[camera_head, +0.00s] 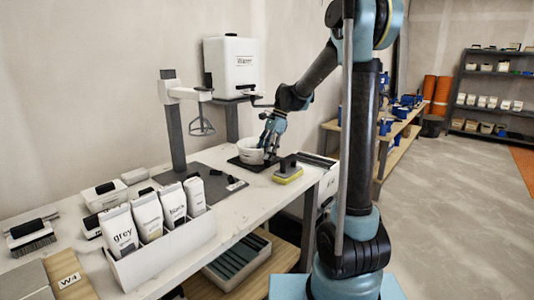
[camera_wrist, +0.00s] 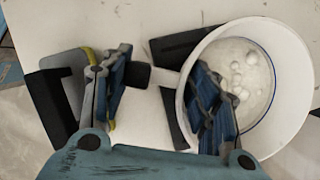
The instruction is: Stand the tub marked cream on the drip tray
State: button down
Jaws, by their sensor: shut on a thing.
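A white round tub (camera_head: 251,150) is at the far end of the bench. No mark on it is legible. The wrist view looks into the tub (camera_wrist: 292,70), which holds pale stuff with white lumps. A dark flat drip tray (camera_head: 240,162) lies under the tub, and parts of the tray (camera_wrist: 176,118) show beside it in the wrist view. I cannot tell whether the tub touches the tray. My gripper (camera_head: 270,143) is at the tub's right side. In the wrist view my gripper (camera_wrist: 160,98) has one finger inside the tub and one outside, shut on its wall.
A yellow-edged float (camera_head: 288,173) lies just right of the tray. A white water container (camera_head: 232,62) stands behind on a post. A mixer stand (camera_head: 175,130) with a whisk is to the left. Several labelled bags stand in a white box (camera_head: 160,255) at the near edge.

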jog(key=c, duration=0.6)
grip_release()
jog(key=v, duration=1.2)
jog(key=s+d+f+n+t, duration=0.1)
jog(key=s+d+n, duration=0.15)
jog(key=s, duration=0.25)
jog(key=s+d+f+n, duration=0.1)
jog(key=s+d, duration=0.3)
jog(key=s, duration=0.2)
jog(key=s+d+f+n+t+h, duration=0.1)
jog(key=s+d+f+n, duration=0.3)
jog(key=s+f, duration=0.5)
jog(key=s+d+f+n+t+h, duration=0.2)
jog(key=s+d+f+n, duration=0.3)
jog(key=s+f, duration=0.5)
jog(key=s+d+h, duration=0.1)
jog(key=s+d, duration=0.1)
jog(key=s, duration=0.1)
jog(key=shift+s+d+f, duration=0.25)
jog(key=shift+s+f, duration=0.05)
jog(key=shift+s, duration=0.1)
jog(key=shift+n, duration=0.25)
